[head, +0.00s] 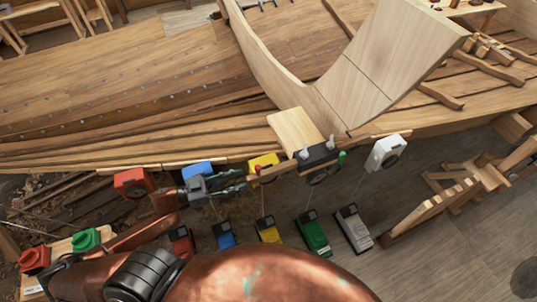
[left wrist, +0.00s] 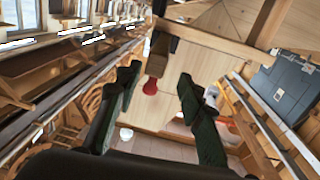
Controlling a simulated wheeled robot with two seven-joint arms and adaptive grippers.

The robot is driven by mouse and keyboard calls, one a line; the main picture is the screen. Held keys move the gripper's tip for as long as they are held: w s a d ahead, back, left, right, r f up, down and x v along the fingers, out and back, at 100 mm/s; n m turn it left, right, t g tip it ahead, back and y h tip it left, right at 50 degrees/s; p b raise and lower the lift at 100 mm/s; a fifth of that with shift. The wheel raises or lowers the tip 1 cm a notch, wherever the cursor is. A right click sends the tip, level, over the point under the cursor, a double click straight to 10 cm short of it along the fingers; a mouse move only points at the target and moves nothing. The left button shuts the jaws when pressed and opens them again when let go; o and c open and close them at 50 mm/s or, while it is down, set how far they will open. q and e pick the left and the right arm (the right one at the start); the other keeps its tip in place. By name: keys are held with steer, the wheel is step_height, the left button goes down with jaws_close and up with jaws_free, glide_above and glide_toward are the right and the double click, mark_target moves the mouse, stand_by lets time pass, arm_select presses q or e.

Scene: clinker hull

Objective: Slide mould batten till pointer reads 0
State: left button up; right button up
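My left gripper (head: 246,180) reaches in from the left, beside the hull's near edge. Its dark fingers are apart, and they also show apart in the left wrist view (left wrist: 160,75). A small red knob (head: 257,169) is close to the fingertips; a red knob on a wooden piece (left wrist: 150,87) shows between the fingers in the wrist view. I cannot tell whether either finger touches it. A pale wooden strip (head: 375,139) runs along the hull edge; I cannot tell whether it is the mould batten. I can make out no pointer or scale reading. My right gripper is out of view.
A curved pale mould panel (head: 360,80) stands on the hull. Coloured blocks sit below, including a green one (head: 313,234). A wooden trestle (head: 432,205) stands right.

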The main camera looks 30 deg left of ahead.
arm_select(q)
steer(key=p, duration=0.2)
glide_toward(258, 169)
steer(key=w+f, duration=0.1)
steer(key=w, duration=0.2)
steer(key=shift+m+g+h, duration=0.4)
steer(key=shift+g, duration=0.1)
steer(key=p+x, duration=0.1)
steer(key=x, duration=0.3)
steer(key=p+x, duration=0.1)
steer(key=x, duration=0.3)
steer(key=shift+s+d+f, duration=0.15)
steer(key=shift+s+d, duration=0.1)
steer(key=shift+d, duration=0.05)
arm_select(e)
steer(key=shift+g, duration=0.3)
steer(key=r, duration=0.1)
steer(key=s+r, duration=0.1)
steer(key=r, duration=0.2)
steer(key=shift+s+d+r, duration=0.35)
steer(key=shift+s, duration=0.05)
arm_select(q)
jaws_close()
